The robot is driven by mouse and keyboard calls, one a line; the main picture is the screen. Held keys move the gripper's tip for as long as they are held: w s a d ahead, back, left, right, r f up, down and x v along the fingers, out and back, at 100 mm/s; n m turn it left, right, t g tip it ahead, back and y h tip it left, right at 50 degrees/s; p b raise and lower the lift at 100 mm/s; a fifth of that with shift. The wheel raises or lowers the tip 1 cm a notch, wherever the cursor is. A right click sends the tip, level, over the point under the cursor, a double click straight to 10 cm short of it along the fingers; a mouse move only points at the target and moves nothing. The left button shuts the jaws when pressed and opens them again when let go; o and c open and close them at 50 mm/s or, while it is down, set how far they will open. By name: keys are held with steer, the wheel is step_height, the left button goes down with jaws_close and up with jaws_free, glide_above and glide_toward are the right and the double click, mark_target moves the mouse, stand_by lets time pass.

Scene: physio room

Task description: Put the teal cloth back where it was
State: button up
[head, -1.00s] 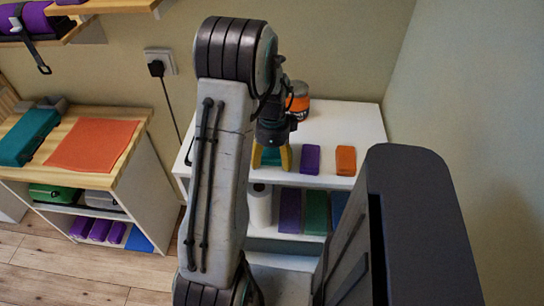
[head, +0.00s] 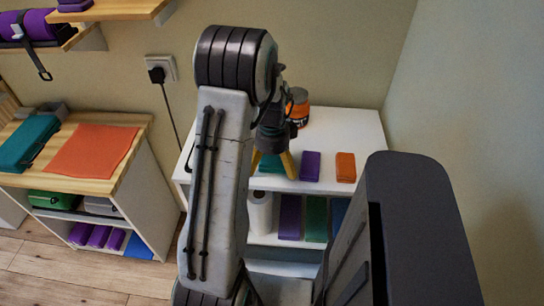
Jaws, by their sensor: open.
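The teal cloth (head: 270,164) is a small folded piece on the top of the white shelf unit (head: 335,125). It lies left of a purple folded piece (head: 310,166) and an orange one (head: 346,167), roughly in line with them. My gripper (head: 273,169) is over the teal cloth with its yellow fingers spread apart, one to each side of it. The gripper and my arm hide part of the cloth. I cannot tell whether a finger touches it.
An orange and dark jar (head: 298,106) stands behind my gripper. Below, the unit holds a white roll (head: 259,212) and upright purple and green blocks. A wooden-topped table (head: 117,150) at left bears an orange mat (head: 92,151) and a teal block (head: 27,145).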

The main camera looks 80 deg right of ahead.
mark_target(272, 162)
steer(key=r, duration=1.1)
steer(key=shift+d+r, duration=0.15)
steer(key=shift+d, duration=0.05)
steer(key=w+a+r+n+h, duration=0.1)
steer(key=w+a+r+n, duration=0.2)
steer(key=w+a+n, duration=0.65)
steer(key=w+a+r+n, duration=0.3)
steer(key=w+a+n, duration=0.3)
steer(key=w, duration=0.6)
steer(key=a+f+n+t, duration=0.1)
steer(key=a+n+t, duration=0.2)
steer(key=a+n, duration=1.6)
steer(key=shift+s+a+f+n+y, duration=0.25)
steer(key=shift+s+a+n+y, duration=0.15)
steer(key=shift+a, duration=1.95)
steer(key=shift+r, duration=0.25)
